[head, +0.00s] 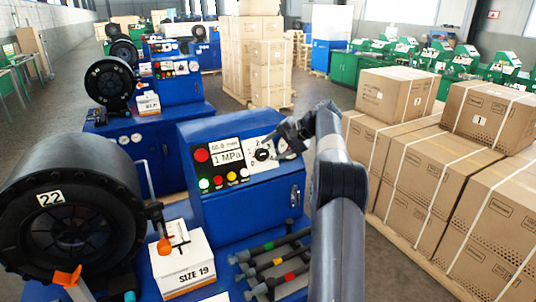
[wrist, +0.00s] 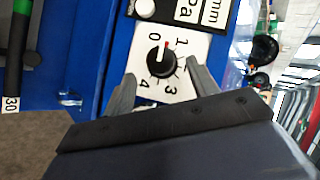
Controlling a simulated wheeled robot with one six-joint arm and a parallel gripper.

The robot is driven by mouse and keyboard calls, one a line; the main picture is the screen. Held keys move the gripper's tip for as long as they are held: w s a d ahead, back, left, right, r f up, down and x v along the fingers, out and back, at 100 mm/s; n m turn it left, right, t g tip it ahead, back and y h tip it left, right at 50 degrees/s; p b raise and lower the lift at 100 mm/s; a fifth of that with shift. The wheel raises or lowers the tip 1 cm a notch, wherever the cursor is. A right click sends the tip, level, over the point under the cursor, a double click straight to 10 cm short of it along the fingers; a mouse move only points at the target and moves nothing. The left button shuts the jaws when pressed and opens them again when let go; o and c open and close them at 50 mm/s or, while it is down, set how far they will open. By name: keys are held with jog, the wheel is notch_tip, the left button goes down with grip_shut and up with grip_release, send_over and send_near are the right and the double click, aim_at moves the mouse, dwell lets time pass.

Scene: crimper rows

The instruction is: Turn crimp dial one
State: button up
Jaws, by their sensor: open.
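The crimp dial is a round black knob (wrist: 160,61) on a white plate with the numbers 0, 1, 3 and 4 visible around it. In the head view the dial (head: 263,155) sits on the upper right of the blue machine's (head: 243,203) sloped panel. A small red mark shows by the knob in the wrist view; the exact pointer setting is hard to read. My gripper (wrist: 161,86) is open and empty, its two fingers on either side of the knob's lower part in the picture. I cannot tell whether they touch it. In the head view my gripper (head: 281,140) is at the panel.
Left of the dial are a display reading 1 MPa (head: 229,157), a red button (head: 201,155) and several small lights. A black crimper head marked 22 (head: 70,225) and a white SIZE 19 box (head: 186,262) stand at left. Stacked cartons (head: 425,170) stand close at right.

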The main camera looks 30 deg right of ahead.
aim_at(267, 152)
jog(key=v, duration=0.7)
jog(key=p+x, duration=0.1)
jog(key=x, duration=0.9)
jog(key=shift+w+a+f, duration=0.15)
jog(key=shift+w+f, duration=0.05)
jog(key=shift+f, duration=0.15)
jog(key=shift+m, duration=0.3)
jog(key=shift+r, duration=0.2)
